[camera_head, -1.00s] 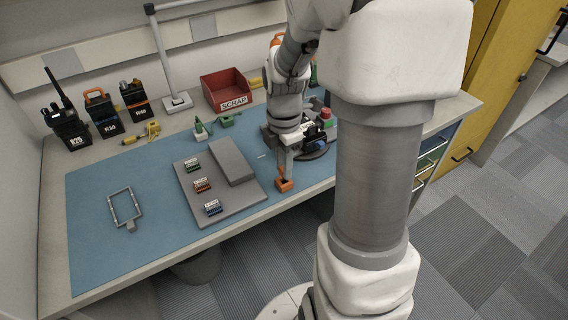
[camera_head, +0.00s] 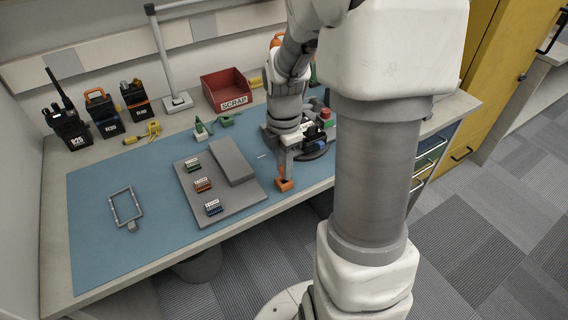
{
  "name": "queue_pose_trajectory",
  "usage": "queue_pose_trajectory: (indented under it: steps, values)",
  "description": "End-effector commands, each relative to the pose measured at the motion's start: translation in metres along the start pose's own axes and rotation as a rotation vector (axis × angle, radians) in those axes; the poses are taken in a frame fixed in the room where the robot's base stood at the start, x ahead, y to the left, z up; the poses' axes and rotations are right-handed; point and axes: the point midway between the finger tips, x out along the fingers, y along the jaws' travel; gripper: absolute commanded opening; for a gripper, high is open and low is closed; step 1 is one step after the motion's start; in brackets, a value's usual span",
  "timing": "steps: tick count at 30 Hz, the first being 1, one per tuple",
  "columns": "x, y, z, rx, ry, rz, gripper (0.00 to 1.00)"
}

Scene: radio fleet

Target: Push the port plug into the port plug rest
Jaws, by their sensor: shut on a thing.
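My gripper (camera_head: 285,184) points down over the right part of the blue mat, near its front edge, just right of the grey board. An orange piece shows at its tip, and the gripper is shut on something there. The view is too small to tell whether this orange piece is the port plug or part of the fingers, or whether it touches the mat. I cannot make out the port plug rest for certain. A dark radio on a round stand (camera_head: 318,150) is behind my gripper, partly hidden by my arm.
The grey board (camera_head: 232,207) carries green, orange and blue connector blocks and a raised grey block (camera_head: 232,161). A grey frame (camera_head: 125,207) lies at left. Several radios (camera_head: 67,128), a green-handled item (camera_head: 201,130) and a red scrap bin (camera_head: 226,90) stand behind.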

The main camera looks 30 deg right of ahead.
Motion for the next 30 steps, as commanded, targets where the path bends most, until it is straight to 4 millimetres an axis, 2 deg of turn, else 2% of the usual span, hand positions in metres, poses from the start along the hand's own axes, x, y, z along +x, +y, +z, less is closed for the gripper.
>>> queue_pose_trajectory:
  steps: [30]
  values:
    - [0.011, 0.000, 0.000, 0.000, 0.000, 0.001, 0.00]
